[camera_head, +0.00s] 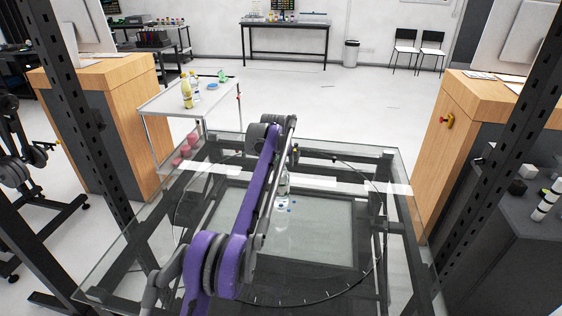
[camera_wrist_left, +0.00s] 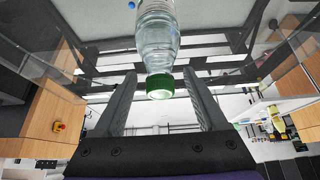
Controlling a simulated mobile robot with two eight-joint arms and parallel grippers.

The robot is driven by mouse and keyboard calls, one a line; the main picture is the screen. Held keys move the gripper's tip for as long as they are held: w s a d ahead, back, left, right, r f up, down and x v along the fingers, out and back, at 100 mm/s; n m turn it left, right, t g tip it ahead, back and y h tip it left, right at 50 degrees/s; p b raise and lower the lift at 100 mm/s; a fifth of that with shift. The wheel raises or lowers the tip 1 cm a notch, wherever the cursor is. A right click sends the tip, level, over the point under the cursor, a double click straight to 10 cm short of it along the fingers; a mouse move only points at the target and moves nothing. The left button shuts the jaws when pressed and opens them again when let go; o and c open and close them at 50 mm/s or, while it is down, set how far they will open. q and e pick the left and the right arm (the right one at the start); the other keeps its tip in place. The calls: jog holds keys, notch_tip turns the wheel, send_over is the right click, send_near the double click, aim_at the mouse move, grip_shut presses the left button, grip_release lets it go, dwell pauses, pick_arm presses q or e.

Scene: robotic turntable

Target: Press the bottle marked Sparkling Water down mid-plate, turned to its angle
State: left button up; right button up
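A clear bottle (camera_head: 283,184) stands upright on the pale square plate (camera_head: 325,235) of the turntable, towards its far side. In the left wrist view the same bottle (camera_wrist_left: 157,38) shows a green cap (camera_wrist_left: 160,87); I cannot read its label. My left gripper (camera_wrist_left: 160,74) is open, one finger on each side of the bottle's cap and neck, with visible gaps. In the head view my purple left arm reaches over the plate and largely hides the gripper. My right gripper is not in view.
Small blue dots (camera_head: 291,210) lie on the plate near the bottle. A ring with tick marks (camera_head: 300,302) surrounds the plate on a glass table. A white cart (camera_head: 160,104) at back left holds a yellow bottle (camera_head: 186,93) and other items. The plate's right and front areas are clear.

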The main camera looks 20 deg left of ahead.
pick_arm(q)
jog(key=shift+r, duration=0.1)
jog(key=v, duration=1)
jog(key=s+d+r, duration=0.1)
jog(key=s+d, duration=0.6)
jog(key=s, duration=0.2)
jog(key=s+d+f+m, duration=0.1)
jog(key=s+d+f, duration=0.2)
jog(key=s+f, duration=0.3)
jog(key=s+d+f+m+h, duration=0.1)
jog(key=s+d+f, duration=0.2)
jog(key=s, duration=1.3)
jog(key=s+d+f+m, duration=0.1)
jog(key=s+d+f, duration=0.3)
jog(key=s+f, duration=0.5)
jog(key=s, duration=0.3)
jog(key=shift+f, duration=0.4)
